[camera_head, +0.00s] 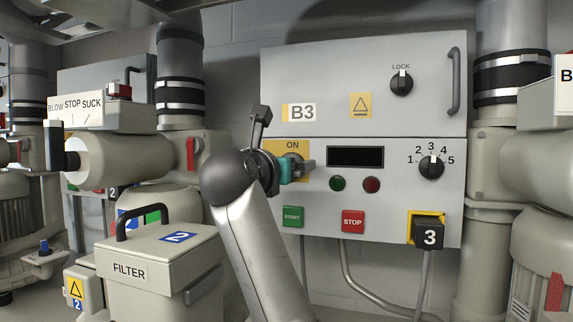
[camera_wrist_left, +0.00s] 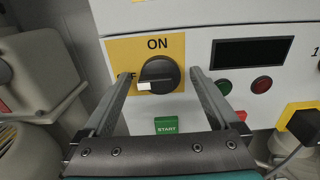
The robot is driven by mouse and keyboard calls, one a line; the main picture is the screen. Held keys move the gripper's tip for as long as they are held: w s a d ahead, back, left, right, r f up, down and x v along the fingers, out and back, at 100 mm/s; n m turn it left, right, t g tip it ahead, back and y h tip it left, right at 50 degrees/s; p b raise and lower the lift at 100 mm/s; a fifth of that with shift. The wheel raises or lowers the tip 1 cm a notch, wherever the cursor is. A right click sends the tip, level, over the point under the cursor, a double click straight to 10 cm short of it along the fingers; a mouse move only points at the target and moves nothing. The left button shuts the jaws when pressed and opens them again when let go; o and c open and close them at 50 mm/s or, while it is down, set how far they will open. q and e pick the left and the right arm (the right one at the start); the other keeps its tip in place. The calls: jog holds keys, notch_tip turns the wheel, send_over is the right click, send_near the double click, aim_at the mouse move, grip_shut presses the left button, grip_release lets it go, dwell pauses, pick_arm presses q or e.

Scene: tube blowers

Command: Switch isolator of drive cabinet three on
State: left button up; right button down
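Drive cabinet three (camera_head: 390,105), marked B3, stands in front of me in the head view. Its isolator is a black rotary knob (camera_wrist_left: 163,72) on a yellow plate (camera_head: 292,146) with ON at the top. The knob's white pointer mark faces left, on the side where the end of a partly hidden label shows. My left gripper (camera_head: 308,167) is in front of the plate and hides the knob in the head view. In the left wrist view its two fingers (camera_wrist_left: 160,76) are apart, one on each side of the knob; contact cannot be told. My right gripper is not in view.
Below the plate are a green START button (camera_head: 292,217) and a red STOP button (camera_head: 353,221). A selector dial (camera_head: 431,167) and a black plug (camera_head: 429,234) marked 3 are at the right. The filter box (camera_head: 155,270) stands front left. Thick pipes flank the cabinet.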

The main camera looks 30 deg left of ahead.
pick_arm(q)
jog(key=c, duration=1.3)
jog(key=shift+m, duration=0.4)
jog(key=m+p, duration=0.1)
jog(key=m, duration=0.4)
jog(key=m+p, duration=0.1)
jog(key=m, duration=0.5)
jog(key=m+p, duration=0.1)
jog(key=m, duration=0.5)
jog(key=shift+d+f, duration=0.25)
jog(key=shift+d, duration=0.05)
jog(key=shift+m, duration=0.3)
jog(key=o, duration=1.4)
